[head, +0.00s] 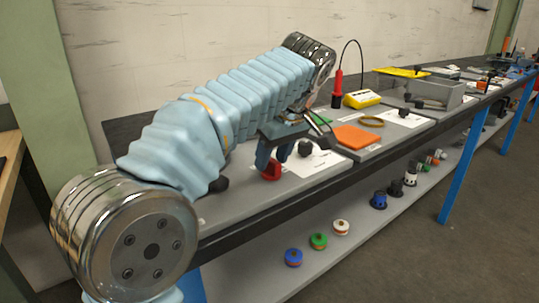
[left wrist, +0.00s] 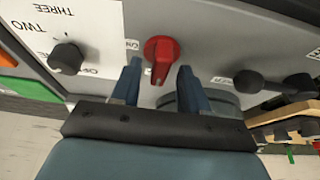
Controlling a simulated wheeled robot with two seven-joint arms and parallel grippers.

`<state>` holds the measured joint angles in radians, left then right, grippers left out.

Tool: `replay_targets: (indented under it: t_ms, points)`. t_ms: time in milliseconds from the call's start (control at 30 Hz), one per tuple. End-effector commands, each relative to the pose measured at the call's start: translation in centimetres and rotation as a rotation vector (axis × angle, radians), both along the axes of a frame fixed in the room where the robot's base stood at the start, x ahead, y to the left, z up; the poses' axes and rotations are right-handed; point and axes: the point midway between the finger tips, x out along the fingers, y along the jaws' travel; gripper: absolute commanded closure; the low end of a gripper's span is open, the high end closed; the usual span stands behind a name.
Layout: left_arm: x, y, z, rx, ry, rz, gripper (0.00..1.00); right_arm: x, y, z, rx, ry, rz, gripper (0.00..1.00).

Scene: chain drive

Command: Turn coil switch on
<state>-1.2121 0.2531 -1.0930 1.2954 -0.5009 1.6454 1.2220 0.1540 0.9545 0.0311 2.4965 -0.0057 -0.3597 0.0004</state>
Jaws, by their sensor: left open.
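A red rotary knob (head: 271,171) sits on the grey bench panel below my left gripper (head: 274,157). The left wrist view shows the red knob (left wrist: 160,52) between the two blue fingertips of my left gripper (left wrist: 159,68). The jaws are open, with a finger on each side of the knob and a visible gap. Small labels flank the knob, too small to read surely. I cannot tell for certain which knob is the coil switch. My right gripper is not in view.
A black knob (left wrist: 67,57) on a white sheet marked TWO and THREE is beside the red knob. A black lever (left wrist: 250,82) is on the other side. An orange pad (head: 357,137) and yellow meter (head: 362,98) lie further along. Coloured spools line the lower shelf (head: 330,253).

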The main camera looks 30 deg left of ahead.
Motion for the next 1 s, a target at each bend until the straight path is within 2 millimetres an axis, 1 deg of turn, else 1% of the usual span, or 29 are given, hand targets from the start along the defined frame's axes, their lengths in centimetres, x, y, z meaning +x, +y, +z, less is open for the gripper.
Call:
replay_targets:
  t_ms: [100,133,400,767,1000]
  points:
    - [0.0,0.0,0.0,0.000,0.000,0.000,0.55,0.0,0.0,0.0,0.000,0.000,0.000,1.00]
    - [0.0,0.0,0.0,0.000,0.000,0.000,0.58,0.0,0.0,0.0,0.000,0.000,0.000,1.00]
    - [0.0,0.0,0.0,0.000,0.000,0.000,1.00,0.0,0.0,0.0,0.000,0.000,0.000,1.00]
    - [0.0,0.0,-0.1,-0.002,-0.001,-0.033,1.00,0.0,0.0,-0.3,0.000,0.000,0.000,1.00]
    - [-0.1,0.1,-0.2,-0.003,0.000,-0.161,1.00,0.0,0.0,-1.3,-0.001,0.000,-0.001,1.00]
